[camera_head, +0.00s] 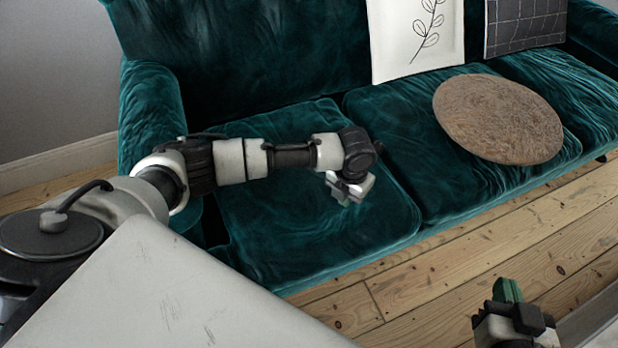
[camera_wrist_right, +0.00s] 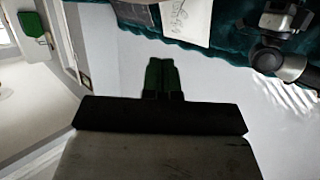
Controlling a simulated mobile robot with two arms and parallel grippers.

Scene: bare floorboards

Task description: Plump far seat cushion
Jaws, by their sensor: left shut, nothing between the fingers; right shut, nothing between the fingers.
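A dark teal velvet sofa (camera_head: 230,60) has two seat cushions in view. The left seat cushion (camera_head: 290,225) looks wrinkled, with my left arm across it. The right seat cushion (camera_head: 410,135) has a round brown cushion (camera_head: 498,118) lying on it. I cannot tell from the view which seat is the far one. My left gripper (camera_head: 345,196) is shut and empty over the left seat cushion, near its right side; I cannot tell whether it touches. My right gripper (camera_head: 508,290) is shut and empty over the floor in front of the sofa; its green fingers (camera_wrist_right: 162,76) show together in the right wrist view.
A white pillow with a leaf drawing (camera_head: 416,38) and a dark checked pillow (camera_head: 524,24) lean on the backrest. The sofa's left arm (camera_head: 150,108) stands by a grey wall (camera_head: 50,70). Bare floorboards (camera_head: 430,285) lie in front.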

